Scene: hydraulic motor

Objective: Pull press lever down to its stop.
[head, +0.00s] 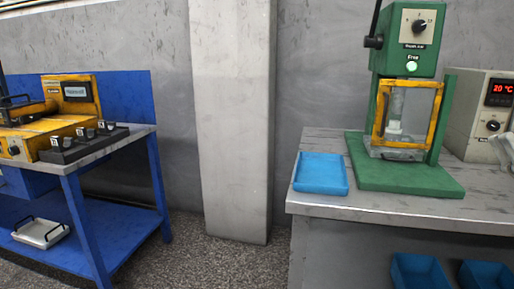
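The green press (408,45) stands on the grey bench at the right. Its black press lever (375,20) is on the left side of the press head. The lever points up, leaning slightly right, and its top is cut off by the picture edge. A yellow guard frame (379,112) surrounds the pressing space, with a pale part (394,127) visible inside. A green lamp (412,66) and a dial (418,27) are on the head's front. Neither of my grippers can be made out in the head view.
A blue tray (320,172) lies left of the press on the bench (310,203). A heater box reading 20 °C (485,110) stands right. Blue bins (418,270) are below. A blue workbench (75,195) with yellow equipment stands left. Floor (225,262) between benches is clear.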

